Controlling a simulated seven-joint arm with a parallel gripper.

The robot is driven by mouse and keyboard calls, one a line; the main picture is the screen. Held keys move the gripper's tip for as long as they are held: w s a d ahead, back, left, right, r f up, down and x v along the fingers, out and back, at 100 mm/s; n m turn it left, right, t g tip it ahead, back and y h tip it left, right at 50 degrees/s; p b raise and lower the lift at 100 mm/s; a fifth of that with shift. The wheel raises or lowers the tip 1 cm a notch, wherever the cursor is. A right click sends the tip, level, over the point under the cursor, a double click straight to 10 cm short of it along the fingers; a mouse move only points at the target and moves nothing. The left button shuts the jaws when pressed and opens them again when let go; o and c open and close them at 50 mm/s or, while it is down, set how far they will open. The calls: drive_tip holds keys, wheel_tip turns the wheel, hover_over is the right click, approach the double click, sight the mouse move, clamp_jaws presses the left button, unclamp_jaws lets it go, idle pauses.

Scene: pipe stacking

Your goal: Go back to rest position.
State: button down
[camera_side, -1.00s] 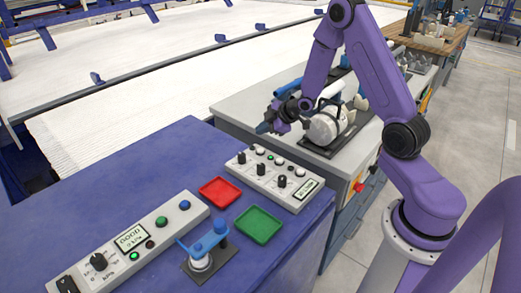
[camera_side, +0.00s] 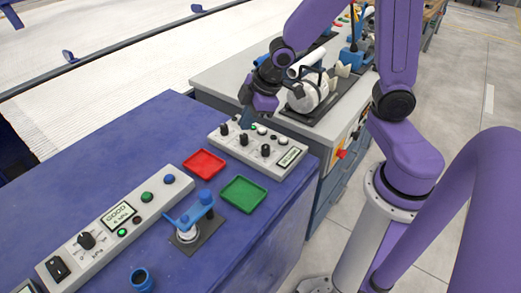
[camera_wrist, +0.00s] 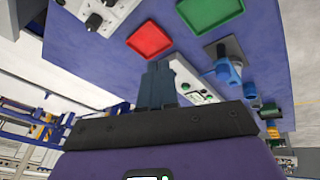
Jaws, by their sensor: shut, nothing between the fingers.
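My gripper (camera_side: 246,119) is shut and empty in the side view, in the air by the far end of the right control panel (camera_side: 258,148). In the wrist view its dark fingers (camera_wrist: 157,84) are together with nothing between them. A blue pipe piece (camera_side: 195,211) stands on a dark plate (camera_side: 209,235) on the blue table, well apart from my gripper; blue parts also show in the wrist view (camera_wrist: 226,70). Another short blue pipe piece (camera_side: 141,281) stands at the bottom edge of the side view.
A red tray (camera_side: 204,163) and a green tray (camera_side: 244,194) lie empty on the blue table (camera_side: 110,155). A long control panel (camera_side: 118,222) lies at the left. A grey bench (camera_side: 225,72) behind holds a white cylindrical device (camera_side: 308,95). The table's far left is clear.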

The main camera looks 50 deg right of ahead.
drive_tip(key=s+r+g, duration=0.2)
drive_tip(key=s, duration=0.9)
drive_tip(key=s+r+n+g+h, duration=0.1)
drive_tip(key=s+r+g, duration=0.1)
drive_tip(key=s, duration=0.9)
drive_tip(key=shift+r, duration=0.6)
drive_tip(key=shift+w, duration=0.1)
